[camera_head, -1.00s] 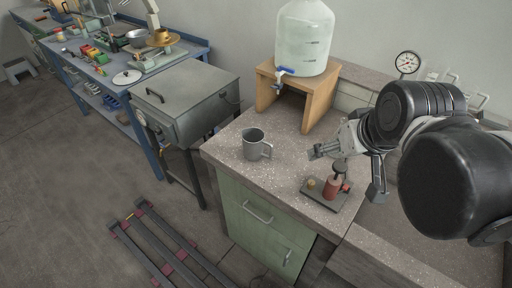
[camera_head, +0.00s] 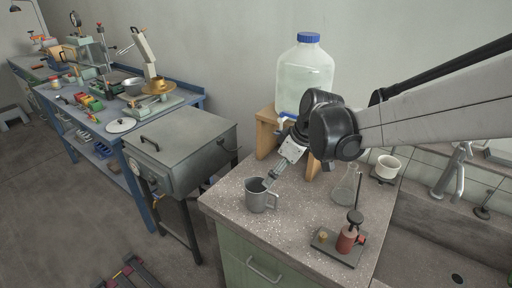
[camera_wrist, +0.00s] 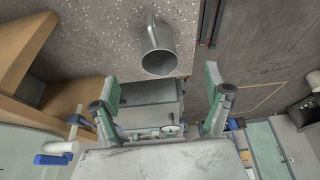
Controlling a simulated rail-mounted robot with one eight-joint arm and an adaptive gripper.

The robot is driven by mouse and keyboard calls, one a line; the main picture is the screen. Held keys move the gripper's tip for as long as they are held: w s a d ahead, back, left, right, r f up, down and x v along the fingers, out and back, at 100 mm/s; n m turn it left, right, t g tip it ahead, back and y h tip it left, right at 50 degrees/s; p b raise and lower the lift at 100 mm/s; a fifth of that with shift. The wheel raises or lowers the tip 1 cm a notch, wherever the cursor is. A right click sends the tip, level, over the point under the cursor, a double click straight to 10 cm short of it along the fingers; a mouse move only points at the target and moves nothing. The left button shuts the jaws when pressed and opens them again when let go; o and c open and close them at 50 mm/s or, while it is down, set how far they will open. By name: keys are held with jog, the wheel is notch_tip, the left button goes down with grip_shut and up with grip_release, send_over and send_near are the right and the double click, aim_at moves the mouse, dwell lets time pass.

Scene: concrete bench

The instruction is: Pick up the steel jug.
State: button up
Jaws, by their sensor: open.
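The steel jug (camera_head: 258,198) stands upright on the speckled bench top (camera_head: 300,225) near its left end, handle to the right in the head view. My gripper (camera_head: 271,181) is just above and behind the jug's rim on the right. In the wrist view the jug (camera_wrist: 160,60) lies beyond the fingertips, mouth towards the camera. It sits roughly midway across the gap between the two spread green-padded fingers of my gripper (camera_wrist: 160,92). The gripper is open and empty. Contact with the jug is not visible.
A water bottle (camera_head: 305,75) on a wooden stand (camera_head: 266,135) is behind my gripper. A small red apparatus (camera_head: 346,240), a glass flask (camera_head: 345,188) and a white cup (camera_head: 387,167) are to the right. A grey metal box (camera_head: 182,140) stands left of the bench.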

aim_at(262, 197)
jog(key=shift+w+a+f+n, duration=0.2)
jog(key=shift+w+a+f, duration=0.2)
jog(key=shift+f, duration=0.15)
jog(key=shift+w+a+f+n, duration=0.25)
jog(key=shift+w+f, duration=0.15)
jog(key=shift+f, duration=0.1)
jog(key=shift+w+a+r+b+x, duration=0.15)
jog(key=shift+b+x, duration=0.1)
jog(key=shift+x, duration=1.95)
jog(key=shift+w+a+b+x, duration=0.1)
jog(key=shift+a+b+x, duration=0.1)
jog(key=shift+x, duration=2.05)
jog(key=shift+w+a+r+b+x, duration=0.1)
jog(key=shift+b+x, duration=0.15)
jog(key=shift+x, duration=1.95)
jog(key=c, duration=1.4)
